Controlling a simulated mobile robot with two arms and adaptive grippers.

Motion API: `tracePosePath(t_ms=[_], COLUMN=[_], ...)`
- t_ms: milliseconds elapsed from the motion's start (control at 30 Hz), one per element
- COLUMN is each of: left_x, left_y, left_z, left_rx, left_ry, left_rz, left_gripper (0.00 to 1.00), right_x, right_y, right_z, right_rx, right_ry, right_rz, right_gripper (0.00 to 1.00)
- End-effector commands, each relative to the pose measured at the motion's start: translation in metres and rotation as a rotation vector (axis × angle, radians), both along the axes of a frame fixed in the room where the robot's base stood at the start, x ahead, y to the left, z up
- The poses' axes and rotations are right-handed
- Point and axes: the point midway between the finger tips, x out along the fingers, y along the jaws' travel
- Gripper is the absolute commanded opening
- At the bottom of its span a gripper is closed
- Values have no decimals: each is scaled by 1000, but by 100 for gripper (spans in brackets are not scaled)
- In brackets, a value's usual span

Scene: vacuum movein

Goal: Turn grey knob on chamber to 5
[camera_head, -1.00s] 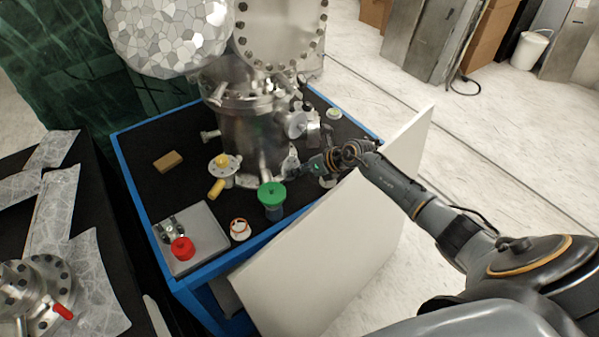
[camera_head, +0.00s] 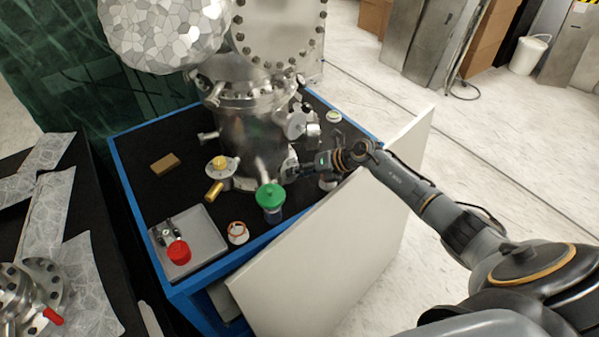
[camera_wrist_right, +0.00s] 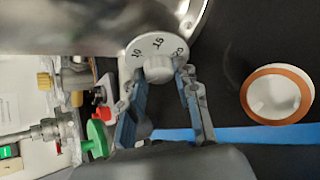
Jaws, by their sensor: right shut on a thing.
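The grey knob (camera_wrist_right: 158,68) sits on a round pale dial plate (camera_wrist_right: 137,53) at the base of the metal chamber (camera_head: 252,145). The marks 10 and 15 and part of another number show on the plate. In the right wrist view, my right gripper (camera_wrist_right: 160,80) has a finger on each side of the knob and is shut on it. In the head view, my right gripper (camera_head: 291,173) reaches in from the right to the chamber's lower side, where the knob is too small to make out. I cannot read the knob's pointer. My left gripper is not in view.
A green-topped valve (camera_head: 270,196) stands just in front of my right gripper. A grey tray (camera_head: 205,249) with a red knob (camera_head: 179,252) is at the front left. A white panel (camera_head: 330,255) leans along the front of the blue-edged table. An orange-ringed white disc (camera_wrist_right: 277,94) lies nearby.

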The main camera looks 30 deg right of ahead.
Motion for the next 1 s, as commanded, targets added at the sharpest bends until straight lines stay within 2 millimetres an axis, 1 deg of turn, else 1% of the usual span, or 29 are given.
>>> tracePosePath(t_ms=[200, 233, 267, 300, 333, 600, 733, 867, 1000], left_x=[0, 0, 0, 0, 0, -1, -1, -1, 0], left_y=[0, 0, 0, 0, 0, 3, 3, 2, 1], left_z=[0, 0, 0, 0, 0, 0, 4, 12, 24], left_rx=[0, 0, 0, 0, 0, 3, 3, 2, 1], left_ry=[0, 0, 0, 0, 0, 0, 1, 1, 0], left_rz=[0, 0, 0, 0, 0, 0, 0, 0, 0], left_gripper=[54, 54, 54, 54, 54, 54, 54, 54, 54], right_x=[-1, -1, -1, -1, -1, 0, 0, -1, -1], right_y=[0, 0, 0, 0, 0, 0, 1, 2, 3], right_z=[-1, -1, -1, -1, -1, 0, 1, 3, 5], right_rx=[-2, -2, -2, -2, -2, -3, -34, -130, -292], right_ry=[3, 3, 3, 3, 2, 0, -14, -56, -124], right_rz=[1, 1, 1, 1, 0, 1, 14, 54, 118], right_gripper=[0, 37, 43, 52, 54, 54, 54, 54, 54])
